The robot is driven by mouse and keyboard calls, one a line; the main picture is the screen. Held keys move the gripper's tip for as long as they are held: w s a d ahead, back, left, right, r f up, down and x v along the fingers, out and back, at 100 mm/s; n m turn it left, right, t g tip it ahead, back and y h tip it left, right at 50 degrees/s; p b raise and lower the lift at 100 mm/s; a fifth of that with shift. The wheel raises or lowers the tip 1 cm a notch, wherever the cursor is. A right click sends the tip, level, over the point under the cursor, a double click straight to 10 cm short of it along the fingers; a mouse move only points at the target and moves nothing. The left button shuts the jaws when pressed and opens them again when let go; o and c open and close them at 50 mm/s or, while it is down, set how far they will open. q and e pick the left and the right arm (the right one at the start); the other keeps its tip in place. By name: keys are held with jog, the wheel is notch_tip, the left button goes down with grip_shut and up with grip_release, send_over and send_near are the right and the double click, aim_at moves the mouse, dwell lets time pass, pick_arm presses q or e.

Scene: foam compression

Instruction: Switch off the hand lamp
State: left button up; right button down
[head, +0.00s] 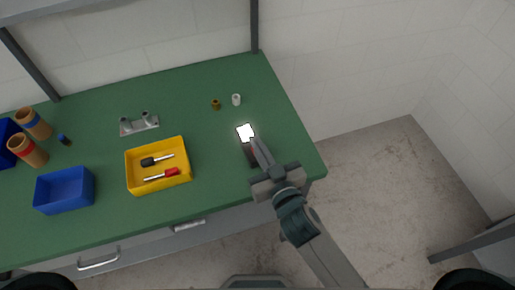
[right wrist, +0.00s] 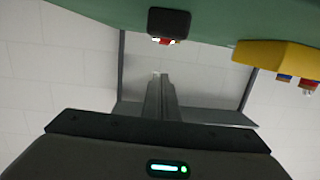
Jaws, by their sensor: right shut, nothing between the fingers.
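The hand lamp (head: 246,132) lies on the green bench near its right end, and its face glows bright white. Its dark body is partly hidden behind my right gripper (head: 257,146). In the right wrist view a black block (right wrist: 170,20), seemingly the lamp, has a small red and white part at its lower edge; I cannot tell if this is the switch. The right gripper also shows there (right wrist: 160,77), its fingers shut and empty, pointing toward the lamp. Whether the fingertips touch it is not clear. My left gripper is out of view.
The green bench (head: 205,130) also holds a yellow tray (head: 158,187) with two screwdrivers, a blue bin (head: 65,192), a metal bracket (head: 139,126), a brass piece (head: 216,104) and a white piece (head: 236,99). Shelf posts rise at the back edge.

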notch_tip(320, 180, down, 4)
jog(key=shift+r, duration=0.2)
jog(key=shift+f, duration=0.15)
jog(key=shift+f, duration=0.2)
jog(key=shift+w+r+p, duration=0.1)
jog(key=shift+p, duration=0.2)
